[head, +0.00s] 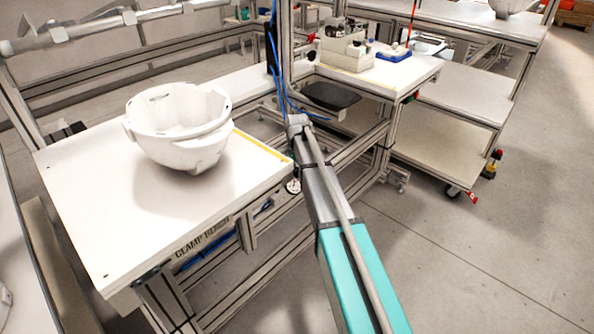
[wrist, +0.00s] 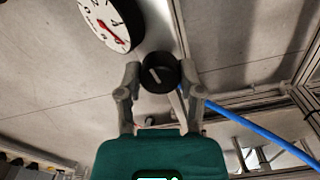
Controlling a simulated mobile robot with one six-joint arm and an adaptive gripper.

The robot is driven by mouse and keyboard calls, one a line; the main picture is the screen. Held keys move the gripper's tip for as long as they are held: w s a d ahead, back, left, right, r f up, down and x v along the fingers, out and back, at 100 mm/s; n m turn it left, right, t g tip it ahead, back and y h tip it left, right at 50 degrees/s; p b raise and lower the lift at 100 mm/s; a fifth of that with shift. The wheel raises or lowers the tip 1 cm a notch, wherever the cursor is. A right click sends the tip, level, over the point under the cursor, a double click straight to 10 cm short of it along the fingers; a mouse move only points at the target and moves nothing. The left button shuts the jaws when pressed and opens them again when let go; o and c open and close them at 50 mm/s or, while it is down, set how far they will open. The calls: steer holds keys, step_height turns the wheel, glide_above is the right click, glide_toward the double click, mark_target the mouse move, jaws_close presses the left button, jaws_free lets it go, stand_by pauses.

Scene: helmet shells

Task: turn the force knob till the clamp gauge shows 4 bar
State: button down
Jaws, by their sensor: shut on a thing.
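The black force knob (wrist: 160,73) with a white pointer mark shows in the wrist view. My gripper (wrist: 159,78) is shut on it, one finger on each side. The mark slants from upper left to lower right. The clamp gauge (wrist: 108,24) is a white dial beside the knob at upper left, cut by the frame's top edge. Its red needle points toward the dial's lower right in the picture. The numbers are too small and tilted to read surely.
The clamp bench (head: 90,215) carries a white helmet shell (head: 180,128) near its back. A blue hose (wrist: 250,130) runs right of my gripper in the wrist view. Another table (head: 415,75) with a blue tray (head: 393,56) stands behind. The floor at right is clear.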

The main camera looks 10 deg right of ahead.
steer(key=shift+n, duration=0.5)
steer(key=n, duration=1.1)
steer(key=shift+n, duration=2.2)
steer(key=shift+w, duration=0.1)
steer(key=shift+c, duration=1.3)
jaws_free()
